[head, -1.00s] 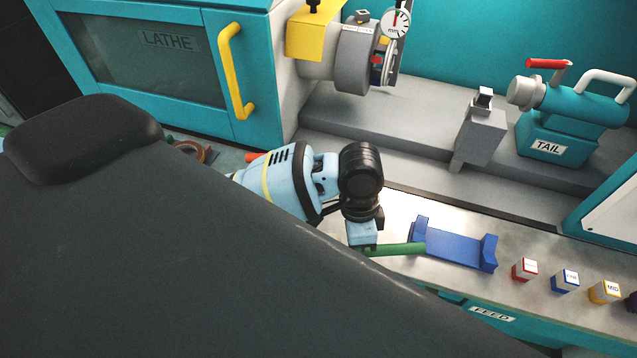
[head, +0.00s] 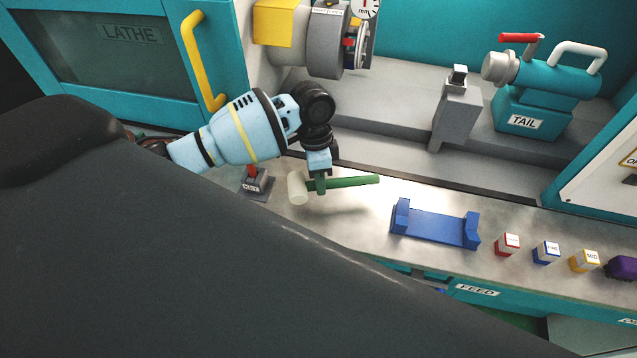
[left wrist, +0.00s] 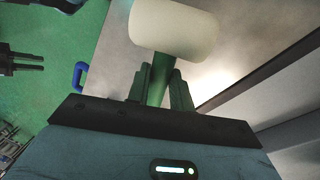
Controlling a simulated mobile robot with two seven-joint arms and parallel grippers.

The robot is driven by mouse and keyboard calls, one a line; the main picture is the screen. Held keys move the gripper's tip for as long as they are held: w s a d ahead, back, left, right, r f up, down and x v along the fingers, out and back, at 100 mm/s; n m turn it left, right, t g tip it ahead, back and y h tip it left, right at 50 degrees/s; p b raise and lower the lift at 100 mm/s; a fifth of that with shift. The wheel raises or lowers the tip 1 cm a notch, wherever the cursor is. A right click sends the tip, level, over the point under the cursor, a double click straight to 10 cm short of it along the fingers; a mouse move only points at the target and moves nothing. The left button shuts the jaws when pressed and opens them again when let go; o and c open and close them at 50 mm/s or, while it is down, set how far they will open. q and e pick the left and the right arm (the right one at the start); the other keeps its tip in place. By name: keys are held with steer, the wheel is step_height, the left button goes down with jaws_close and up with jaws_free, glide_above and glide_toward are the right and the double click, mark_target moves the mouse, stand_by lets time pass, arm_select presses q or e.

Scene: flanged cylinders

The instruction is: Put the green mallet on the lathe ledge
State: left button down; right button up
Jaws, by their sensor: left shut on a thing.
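My left gripper (head: 318,180) is shut on the green handle of the mallet (head: 352,182), near its pale cream head (head: 297,187). In the left wrist view the mallet head (left wrist: 174,30) sits just beyond the fingers (left wrist: 160,88), with the green handle between them. In the head view the handle points right. The mallet appears over the light grey lathe ledge (head: 350,215); I cannot tell whether it touches the surface. My right gripper is not in the head view.
A blue cradle (head: 435,226) stands on the ledge, right of the mallet. Red, blue and yellow blocks (head: 546,252) and a purple item (head: 622,267) are farther right. A red-handled lever (head: 254,180) is left of the mallet. The tailstock (head: 545,85) stands behind.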

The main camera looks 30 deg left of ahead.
arm_select(q)
steer(key=f, duration=0.2)
steer(key=shift+w+a+f, duration=0.35)
steer(key=shift+w+a, duration=0.05)
steer(key=shift+f, duration=0.4)
steer(key=shift+f, duration=0.15)
steer(key=c, duration=1.2)
jaws_free()
steer(key=shift+c, duration=0.2)
steer(key=v, duration=1.2)
steer(key=shift+s, duration=0.1)
